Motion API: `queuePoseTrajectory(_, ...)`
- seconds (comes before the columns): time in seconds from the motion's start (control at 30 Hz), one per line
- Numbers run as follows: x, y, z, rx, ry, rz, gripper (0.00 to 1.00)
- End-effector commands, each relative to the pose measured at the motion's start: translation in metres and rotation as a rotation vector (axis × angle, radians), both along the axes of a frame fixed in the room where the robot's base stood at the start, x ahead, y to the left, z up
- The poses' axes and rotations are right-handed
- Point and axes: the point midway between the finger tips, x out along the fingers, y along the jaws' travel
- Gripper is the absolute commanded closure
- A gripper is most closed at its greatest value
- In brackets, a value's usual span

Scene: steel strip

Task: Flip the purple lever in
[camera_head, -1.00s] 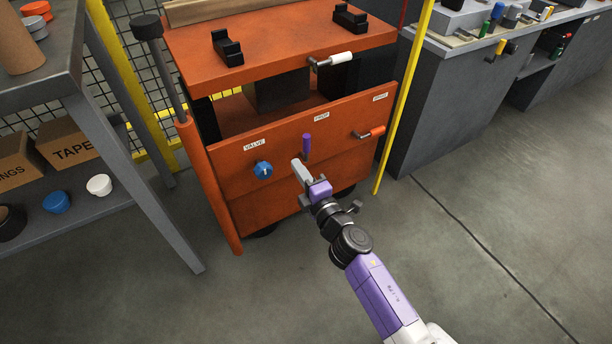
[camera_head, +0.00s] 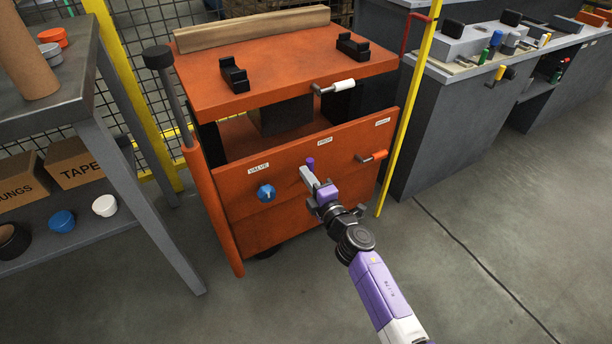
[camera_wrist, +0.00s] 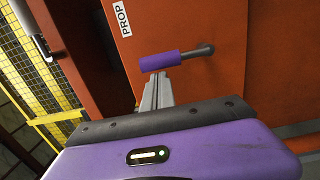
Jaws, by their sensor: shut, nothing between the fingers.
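The purple lever (camera_head: 310,162) is on the orange cart's front panel under the PROP label. In the head view only its upper end shows; my gripper (camera_head: 305,172) covers the rest. In the wrist view, the lever's purple grip (camera_wrist: 158,62) and its dark stem (camera_wrist: 200,50) stand out from the panel. My gripper's pale fingers (camera_wrist: 157,78) are shut and empty, with their tips right at the grip's edge. I cannot tell whether they touch it.
A blue valve knob (camera_head: 266,192) is left of the lever and an orange-handled lever (camera_head: 374,156) is right of it. A white-handled crank (camera_head: 338,86) sits above. A yellow post (camera_head: 409,110) stands at the cart's right. Floor in front is clear.

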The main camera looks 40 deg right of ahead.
Motion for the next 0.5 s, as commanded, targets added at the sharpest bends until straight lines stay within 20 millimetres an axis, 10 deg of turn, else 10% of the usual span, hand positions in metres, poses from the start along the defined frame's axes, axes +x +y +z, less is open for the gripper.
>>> queuePoseTrajectory(0.5,-0.0014,-0.0071,0.0036,0.086,-0.016,-0.001,1.00)
